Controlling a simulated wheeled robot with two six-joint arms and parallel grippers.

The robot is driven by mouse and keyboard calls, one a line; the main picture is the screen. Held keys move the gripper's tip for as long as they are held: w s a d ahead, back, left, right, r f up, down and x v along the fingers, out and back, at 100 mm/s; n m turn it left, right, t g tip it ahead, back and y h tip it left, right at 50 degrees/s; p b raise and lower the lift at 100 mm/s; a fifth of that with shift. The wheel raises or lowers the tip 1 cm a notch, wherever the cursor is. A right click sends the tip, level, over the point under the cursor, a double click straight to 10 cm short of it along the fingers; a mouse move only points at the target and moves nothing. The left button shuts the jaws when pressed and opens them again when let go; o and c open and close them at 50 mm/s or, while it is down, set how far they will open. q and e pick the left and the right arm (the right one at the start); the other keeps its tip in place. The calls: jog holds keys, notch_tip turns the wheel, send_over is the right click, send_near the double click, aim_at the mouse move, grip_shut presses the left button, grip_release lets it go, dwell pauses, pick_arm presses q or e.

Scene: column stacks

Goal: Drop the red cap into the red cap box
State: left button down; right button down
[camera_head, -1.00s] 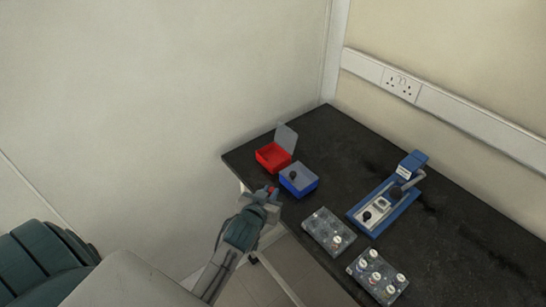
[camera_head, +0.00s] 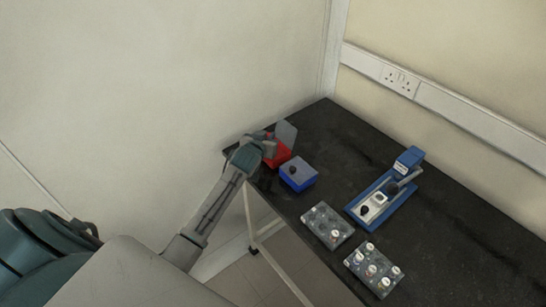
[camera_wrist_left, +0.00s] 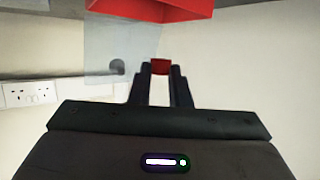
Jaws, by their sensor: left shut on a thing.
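The red cap (camera_wrist_left: 160,67) shows in the left wrist view between the fingertips of my left gripper (camera_wrist_left: 160,74), which is shut on it. In the head view my left gripper (camera_head: 266,143) is over the left side of the red cap box (camera_head: 282,153) and hides part of it; the cap cannot be made out there. The red box also shows at the top of the left wrist view (camera_wrist_left: 150,12). A translucent grey lid (camera_head: 286,133) stands up at the box's back edge. My right gripper is not in view.
A blue box (camera_head: 298,178) with a dark knob-like thing in it stands right in front of the red box. A blue press-like device (camera_head: 385,200) and two clear trays (camera_head: 327,226) (camera_head: 373,270) with several round pieces lie farther right on the black table (camera_head: 340,135). Walls stand behind.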

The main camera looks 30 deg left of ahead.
pick_arm(q)
notch_tip(320, 180, down, 4)
jog(key=b, duration=0.3)
jog(key=shift+r, duration=0.15)
jog(key=shift+f, duration=0.3)
jog(key=c, duration=1.3)
grip_release()
jog(key=b+v, duration=0.2)
jog(key=v, duration=0.9)
jog(key=shift+w, duration=0.1)
